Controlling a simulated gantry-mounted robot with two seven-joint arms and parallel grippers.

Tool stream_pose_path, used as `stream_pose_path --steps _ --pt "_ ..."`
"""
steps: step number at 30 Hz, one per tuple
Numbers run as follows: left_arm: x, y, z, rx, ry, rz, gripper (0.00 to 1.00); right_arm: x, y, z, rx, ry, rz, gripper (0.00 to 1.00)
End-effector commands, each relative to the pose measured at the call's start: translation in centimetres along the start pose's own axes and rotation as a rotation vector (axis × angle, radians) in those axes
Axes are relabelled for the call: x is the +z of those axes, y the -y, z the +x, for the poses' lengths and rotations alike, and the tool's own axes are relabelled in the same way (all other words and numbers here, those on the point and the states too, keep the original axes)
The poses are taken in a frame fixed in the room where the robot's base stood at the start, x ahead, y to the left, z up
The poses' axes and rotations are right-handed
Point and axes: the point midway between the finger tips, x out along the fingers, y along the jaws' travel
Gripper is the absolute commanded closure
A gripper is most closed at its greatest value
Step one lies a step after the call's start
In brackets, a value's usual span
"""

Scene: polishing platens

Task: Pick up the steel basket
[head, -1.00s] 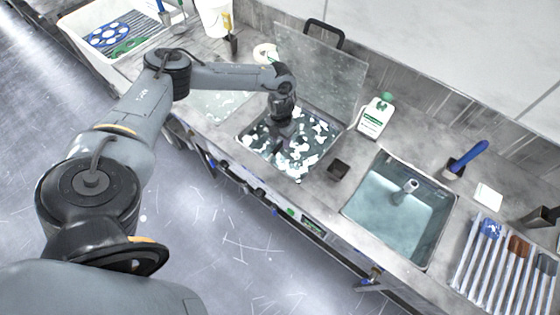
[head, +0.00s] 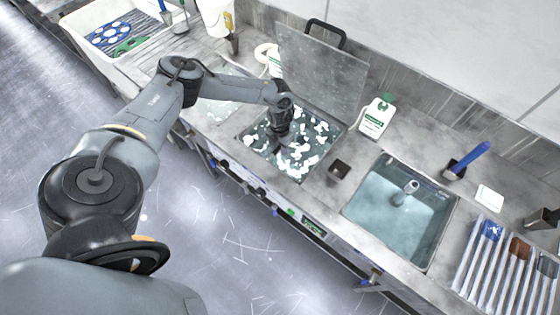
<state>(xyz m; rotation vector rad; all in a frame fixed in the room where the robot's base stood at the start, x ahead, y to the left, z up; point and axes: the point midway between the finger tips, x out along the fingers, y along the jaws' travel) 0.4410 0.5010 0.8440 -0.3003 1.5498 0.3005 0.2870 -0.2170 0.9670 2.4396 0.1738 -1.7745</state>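My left gripper (head: 281,138) points down into a square sink basin (head: 247,137) whose dark water is covered with white foam patches (head: 300,157). Its fingertips are down at the foam and hard to make out, so I cannot tell whether they are open or shut. I cannot make out a steel basket; the foam and the gripper hide what lies in this basin. My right gripper is not in view.
A raised lid (head: 325,75) with a black handle stands behind the foamy basin. A white bottle (head: 375,118) stands to its right, and a small dark block (head: 339,169) nearer. A second basin (head: 408,222) holds clear water. A slotted rack (head: 488,262) lies far right.

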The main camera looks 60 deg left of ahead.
Motion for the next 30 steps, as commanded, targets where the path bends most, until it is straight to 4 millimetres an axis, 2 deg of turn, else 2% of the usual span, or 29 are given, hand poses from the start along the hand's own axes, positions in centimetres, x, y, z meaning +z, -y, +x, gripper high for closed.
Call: stream_pose_path --steps 1,6,30 --pt "0.00 0.00 -0.01 0.000 0.000 0.000 0.74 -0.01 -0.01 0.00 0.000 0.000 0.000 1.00" --pt "0.01 0.00 -0.02 0.000 0.000 0.000 1.00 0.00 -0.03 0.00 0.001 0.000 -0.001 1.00" --pt "0.01 0.00 -0.06 0.000 0.000 0.000 1.00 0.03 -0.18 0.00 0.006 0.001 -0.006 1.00"
